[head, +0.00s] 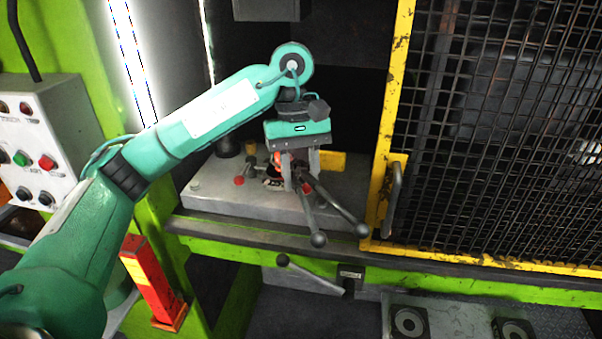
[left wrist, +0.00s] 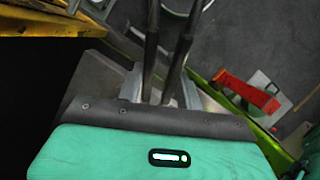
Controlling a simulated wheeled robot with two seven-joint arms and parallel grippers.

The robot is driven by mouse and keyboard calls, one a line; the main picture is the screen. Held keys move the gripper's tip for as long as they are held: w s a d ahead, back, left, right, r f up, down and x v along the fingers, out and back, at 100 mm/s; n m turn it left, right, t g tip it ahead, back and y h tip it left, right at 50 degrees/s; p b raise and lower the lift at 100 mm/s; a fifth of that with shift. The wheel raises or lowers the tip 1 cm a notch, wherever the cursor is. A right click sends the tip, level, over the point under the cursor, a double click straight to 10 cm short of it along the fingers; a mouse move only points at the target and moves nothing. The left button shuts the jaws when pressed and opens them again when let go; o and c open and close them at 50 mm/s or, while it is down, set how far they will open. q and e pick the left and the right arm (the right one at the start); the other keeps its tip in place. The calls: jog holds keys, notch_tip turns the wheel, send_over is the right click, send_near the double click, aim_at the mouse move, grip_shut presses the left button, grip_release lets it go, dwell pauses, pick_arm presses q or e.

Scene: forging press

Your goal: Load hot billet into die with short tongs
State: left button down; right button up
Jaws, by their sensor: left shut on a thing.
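My left gripper (head: 300,180) is over the grey press bed (head: 215,200) in the head view. It is shut on the short tongs (head: 334,206), whose two dark handles end in balls and point toward the front right. The handles also run up between my fingers in the left wrist view (left wrist: 178,62). An orange patch, perhaps the hot billet (head: 277,158), shows just left of the gripper. The tongs' jaws and most of the die area are hidden behind the gripper, so I cannot tell whether the billet touches the die. My right gripper is not in view.
A yellow-framed mesh guard (head: 480,130) with a handle stands right of the opening. A green rail (head: 400,268) crosses the front. A control box (head: 38,150) and a red-orange post (head: 152,283) are at the left. A dark press block (head: 268,8) hangs above.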

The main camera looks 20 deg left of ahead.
pick_arm(q)
jog(key=shift+w+a, duration=0.25)
dwell(0.6)
dwell(0.9)
jog(key=shift+f+b, duration=0.3)
jog(key=shift+b, duration=0.3)
jog(key=c, duration=1.3)
grip_release()
jog(key=shift+c, duration=0.2)
jog(key=shift+o, duration=0.7)
jog(key=shift+s+d, duration=0.1)
jog(key=shift+s, duration=0.05)
jog(key=shift+s+d+r+b, duration=0.2)
jog(key=shift+s+d, duration=0.6)
jog(key=shift+s, duration=0.25)
jog(key=shift+s+d+r+b, duration=0.2)
jog(key=shift+s+d, duration=0.55)
jog(key=shift+s, duration=0.35)
jog(key=shift+c, duration=0.6)
